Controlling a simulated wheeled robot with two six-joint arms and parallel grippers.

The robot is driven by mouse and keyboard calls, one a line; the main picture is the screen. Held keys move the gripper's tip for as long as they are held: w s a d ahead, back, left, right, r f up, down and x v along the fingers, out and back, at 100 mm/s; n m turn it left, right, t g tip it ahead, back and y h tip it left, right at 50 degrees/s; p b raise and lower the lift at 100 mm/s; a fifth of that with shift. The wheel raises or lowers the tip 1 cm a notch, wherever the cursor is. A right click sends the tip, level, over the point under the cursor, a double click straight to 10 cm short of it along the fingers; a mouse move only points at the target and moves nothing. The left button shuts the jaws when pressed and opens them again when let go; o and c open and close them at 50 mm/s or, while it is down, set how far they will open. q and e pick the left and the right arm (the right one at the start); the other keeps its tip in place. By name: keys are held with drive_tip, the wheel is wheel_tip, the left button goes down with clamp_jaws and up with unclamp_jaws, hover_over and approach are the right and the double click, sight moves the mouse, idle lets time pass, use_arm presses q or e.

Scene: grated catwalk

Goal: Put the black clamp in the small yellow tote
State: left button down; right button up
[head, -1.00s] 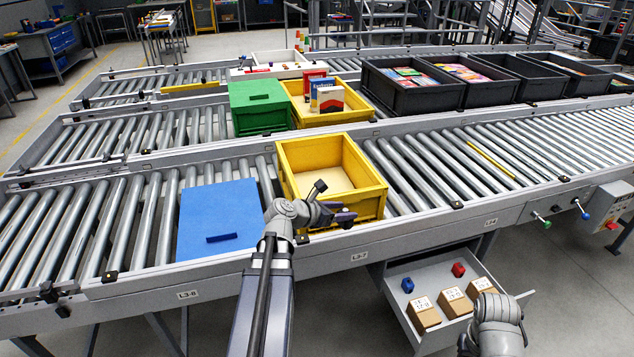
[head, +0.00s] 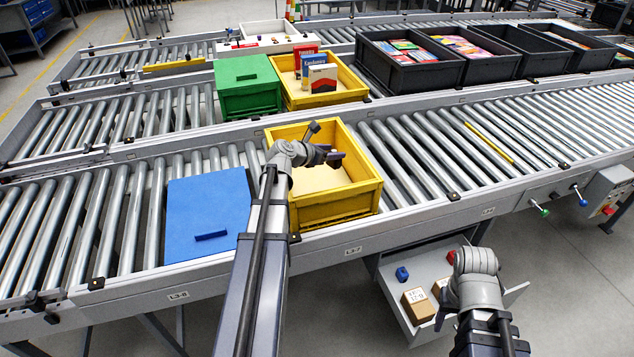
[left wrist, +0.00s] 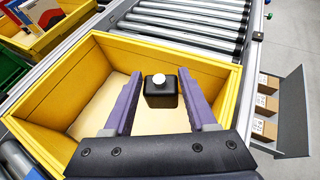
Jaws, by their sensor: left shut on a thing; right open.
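The black clamp (left wrist: 161,92), a dark block with a white round knob, sits between the purple fingers of my left gripper (left wrist: 160,85) in the left wrist view. The fingers are shut on it. In the head view my left gripper (head: 336,157) is over the near yellow tote (head: 325,215), and the clamp is hard to make out there. The tote's pale floor looks bare in both views. My right gripper (head: 440,317) is low at the right by the drawer; it is open, and its fingers are mostly hidden behind my wrist.
Behind are a green box (head: 247,88), another yellow tote (head: 330,101) with upright packets, and several black crates (head: 405,82). An open drawer (head: 400,275) below holds small cartons.

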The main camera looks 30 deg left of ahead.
sight(329, 165)
use_arm(q)
drive_tip(key=shift+w+a, duration=0.3)
drive_tip(key=shift+w, duration=0.45)
wheel_tip(329, 165, down, 6)
drive_tip(key=b, duration=0.6)
drive_tip(key=shift+f, duration=0.2)
drive_tip(key=shift+f+b, duration=0.15)
drive_tip(key=shift+b, duration=0.2)
wheel_tip(329, 165, down, 3)
drive_tip(key=b, duration=0.3)
drive_tip(key=shift+f, duration=0.2)
drive_tip(key=shift+f+b, duration=0.65)
drive_tip(key=shift+b, duration=0.2)
drive_tip(key=shift+c, duration=1)
unclamp_jaws()
